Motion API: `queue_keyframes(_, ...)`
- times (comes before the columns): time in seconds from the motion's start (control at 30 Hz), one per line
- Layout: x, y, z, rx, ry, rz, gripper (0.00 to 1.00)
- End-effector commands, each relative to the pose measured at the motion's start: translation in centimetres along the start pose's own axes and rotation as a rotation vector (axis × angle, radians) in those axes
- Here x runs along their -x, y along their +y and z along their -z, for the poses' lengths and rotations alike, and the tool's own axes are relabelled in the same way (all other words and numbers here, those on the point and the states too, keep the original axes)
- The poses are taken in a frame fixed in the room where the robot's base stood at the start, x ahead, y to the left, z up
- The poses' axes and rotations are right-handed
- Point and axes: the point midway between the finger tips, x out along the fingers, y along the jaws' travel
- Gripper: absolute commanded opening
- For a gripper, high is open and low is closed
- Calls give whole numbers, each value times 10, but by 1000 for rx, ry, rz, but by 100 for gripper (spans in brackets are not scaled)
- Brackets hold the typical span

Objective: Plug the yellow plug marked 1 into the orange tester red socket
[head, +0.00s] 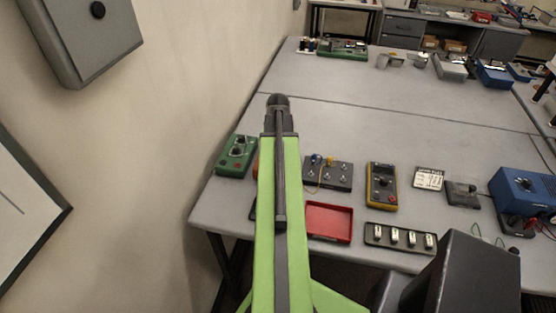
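A small yellow plug-like piece (330,161) stands on a dark board (340,178) on the table, right of my arm. A thin yellow lead runs by it; no number is readable. The orange tester (382,198), an orange-edged meter with a dark face and a dial, lies flat to the right of that board. Its red socket is too small to make out. My green arm reaches forward over the table's left part. Its dark end (279,112) is left of and apart from the yellow piece and the tester. No separate fingertips can be made out.
A red tray (330,223) and a dark strip with several pale pieces (400,238) lie near the front edge. A green box (237,156) is at the left, a blue unit (522,190) at the right. The wall is close on the left. The table's middle is clear.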

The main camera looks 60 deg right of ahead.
Motion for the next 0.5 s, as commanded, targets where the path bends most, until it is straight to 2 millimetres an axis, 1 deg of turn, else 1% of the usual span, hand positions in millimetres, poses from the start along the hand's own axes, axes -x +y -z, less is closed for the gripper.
queue_keyframes(0.33,-4,0,0,-1,0,0,0)
queue_keyframes(0.37,-3,0,0,-1,0,0,22)
queue_keyframes(0.5,-2,0,0,-1,0,0,41)
